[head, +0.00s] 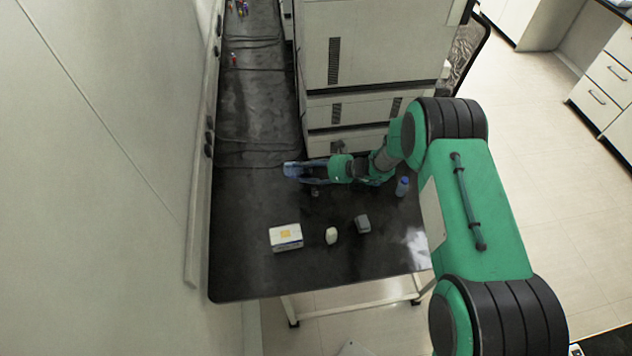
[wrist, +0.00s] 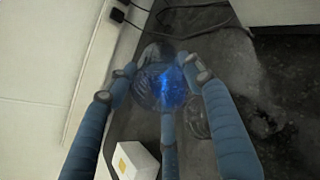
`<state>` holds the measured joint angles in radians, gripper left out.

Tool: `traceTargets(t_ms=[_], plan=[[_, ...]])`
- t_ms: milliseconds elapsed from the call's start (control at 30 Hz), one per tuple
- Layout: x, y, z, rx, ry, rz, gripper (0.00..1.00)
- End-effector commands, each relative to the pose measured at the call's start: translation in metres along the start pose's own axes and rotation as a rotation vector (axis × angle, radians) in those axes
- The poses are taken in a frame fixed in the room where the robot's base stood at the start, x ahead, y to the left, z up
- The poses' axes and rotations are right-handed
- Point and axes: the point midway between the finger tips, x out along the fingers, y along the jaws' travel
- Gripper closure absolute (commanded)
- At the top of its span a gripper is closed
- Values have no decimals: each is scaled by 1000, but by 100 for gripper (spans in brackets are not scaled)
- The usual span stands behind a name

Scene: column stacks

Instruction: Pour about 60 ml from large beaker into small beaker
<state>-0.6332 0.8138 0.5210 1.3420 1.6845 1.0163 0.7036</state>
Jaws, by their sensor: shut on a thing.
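My gripper (wrist: 165,95) has blue fingers and is closed around the large beaker (wrist: 158,88), a clear glass vessel with blue liquid in it. In the head view the large beaker (head: 291,169) shows at the end of my gripper (head: 310,170), held over the black bench; its exact tilt is hard to tell. A small clear glass vessel, seemingly the small beaker (wrist: 196,122), stands on the bench just right of the large beaker in the wrist view, partly hidden by a finger. I cannot tell whether any liquid is in it.
A white box (head: 286,237), a small white item (head: 331,235), a grey block (head: 362,224) and a blue-capped bottle (head: 402,187) stand on the bench (head: 250,275). A large white instrument (head: 375,60) stands behind. Cables (head: 255,68) lie along the wall side.

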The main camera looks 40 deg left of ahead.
Motion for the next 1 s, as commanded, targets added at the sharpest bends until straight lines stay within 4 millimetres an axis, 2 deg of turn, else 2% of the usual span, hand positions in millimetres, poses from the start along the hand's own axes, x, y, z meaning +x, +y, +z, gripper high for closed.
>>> traceTargets(t_ms=[1000], plan=[[-7, -2, -1, 1, -70, 13, 81]])
